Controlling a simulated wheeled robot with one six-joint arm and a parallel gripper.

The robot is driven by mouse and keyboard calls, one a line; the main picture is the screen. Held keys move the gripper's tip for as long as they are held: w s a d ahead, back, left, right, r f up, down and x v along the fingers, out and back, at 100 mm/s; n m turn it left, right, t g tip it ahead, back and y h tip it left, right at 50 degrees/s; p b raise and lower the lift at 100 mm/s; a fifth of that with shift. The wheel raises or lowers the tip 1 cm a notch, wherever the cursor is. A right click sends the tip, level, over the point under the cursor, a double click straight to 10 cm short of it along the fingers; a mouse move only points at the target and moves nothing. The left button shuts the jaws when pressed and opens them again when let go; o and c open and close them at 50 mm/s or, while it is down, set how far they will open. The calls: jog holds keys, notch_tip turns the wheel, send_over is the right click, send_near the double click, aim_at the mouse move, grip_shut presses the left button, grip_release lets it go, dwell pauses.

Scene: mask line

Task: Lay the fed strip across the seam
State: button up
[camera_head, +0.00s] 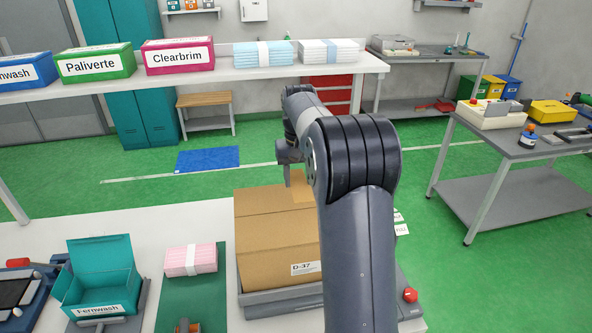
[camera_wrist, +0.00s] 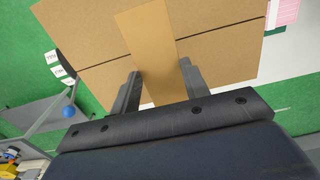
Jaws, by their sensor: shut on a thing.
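A closed brown cardboard box (camera_head: 262,240) labelled D-37 stands on a grey platform at the bench, partly hidden by my arm. Its dark seam (camera_wrist: 215,32) crosses the top in the wrist view. A lighter tan strip (camera_wrist: 148,35) runs across the line of the seam there; a small part of the strip (camera_head: 302,190) shows in the head view. My gripper (camera_wrist: 161,72) has a finger at each side edge of the strip and is shut on it. In the head view my gripper (camera_head: 288,180) is low over the box's far part. I cannot tell whether the strip touches the box.
An open teal Fernwash box (camera_head: 98,285) and a pink mask stack (camera_head: 191,260) are left of the box. A red button (camera_head: 410,295) is at the right. A shelf (camera_head: 215,78) behind holds labelled boxes and mask stacks. A grey side table (camera_head: 520,145) stands at the right.

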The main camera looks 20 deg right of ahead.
aim_at(299, 185)
notch_tip(299, 185, down, 4)
jog(key=shift+r, duration=0.25)
jog(key=shift+f+b, duration=0.9)
jog(key=shift+f, duration=1.45)
jog(key=o, duration=1)
jog(key=shift+o, duration=0.5)
jog(key=o, duration=0.3)
jog(key=shift+r, duration=0.15)
